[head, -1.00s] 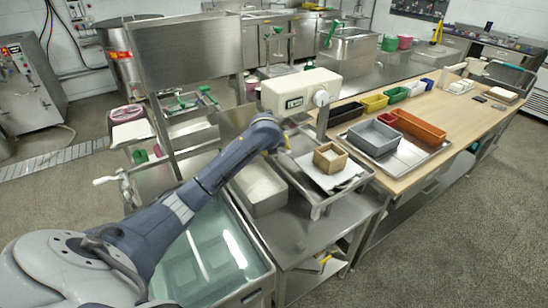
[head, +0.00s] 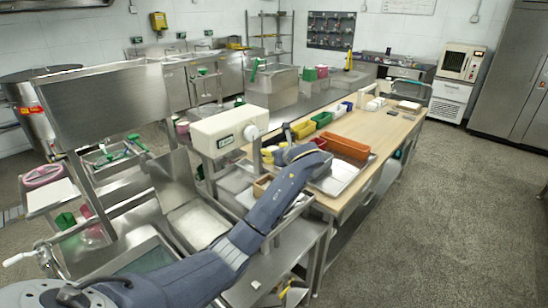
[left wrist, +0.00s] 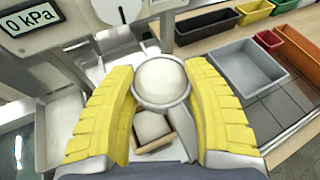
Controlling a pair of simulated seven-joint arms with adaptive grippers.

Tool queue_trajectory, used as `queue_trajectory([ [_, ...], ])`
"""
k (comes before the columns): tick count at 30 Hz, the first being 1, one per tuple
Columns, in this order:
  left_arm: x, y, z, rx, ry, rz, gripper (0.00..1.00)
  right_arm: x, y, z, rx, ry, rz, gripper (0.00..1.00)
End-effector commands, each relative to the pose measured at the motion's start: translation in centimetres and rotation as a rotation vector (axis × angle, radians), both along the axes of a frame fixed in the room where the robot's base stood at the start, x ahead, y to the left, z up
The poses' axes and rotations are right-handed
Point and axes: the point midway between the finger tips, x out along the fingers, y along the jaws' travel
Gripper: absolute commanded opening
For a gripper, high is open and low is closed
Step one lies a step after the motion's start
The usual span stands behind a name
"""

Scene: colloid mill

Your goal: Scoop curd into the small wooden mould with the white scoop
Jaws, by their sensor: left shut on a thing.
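My left gripper (left wrist: 160,95) has yellow finger pads and is shut on the white scoop (left wrist: 161,80). Its round bowl shows between the fingertips with smooth white stuff in it; its handle is hidden. The small wooden mould (left wrist: 154,146) shows just below the bowl in the left wrist view, with white inside, and the bowl hides its far side. In the head view my left gripper (head: 270,153) is beside the press unit, and my arm hides much of the mould (head: 262,186). A steel pan of white curd (head: 202,224) stands left of the mould. My right gripper is out of view.
A white press unit with a display (head: 229,131) stands close behind the gripper. A grey bin (left wrist: 246,68) and an orange bin (head: 342,145) sit on a steel tray to the right. The wooden bench (head: 385,130) is clear in places beyond.

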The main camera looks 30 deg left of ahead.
Motion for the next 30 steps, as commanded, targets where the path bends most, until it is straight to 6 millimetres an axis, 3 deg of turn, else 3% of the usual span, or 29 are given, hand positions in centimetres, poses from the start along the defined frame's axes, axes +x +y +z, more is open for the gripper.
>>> queue_trajectory([
  [30,-0.1,0.1,-5.7,-0.052,-0.307,0.003,0.21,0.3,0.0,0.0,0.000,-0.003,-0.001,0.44],
])
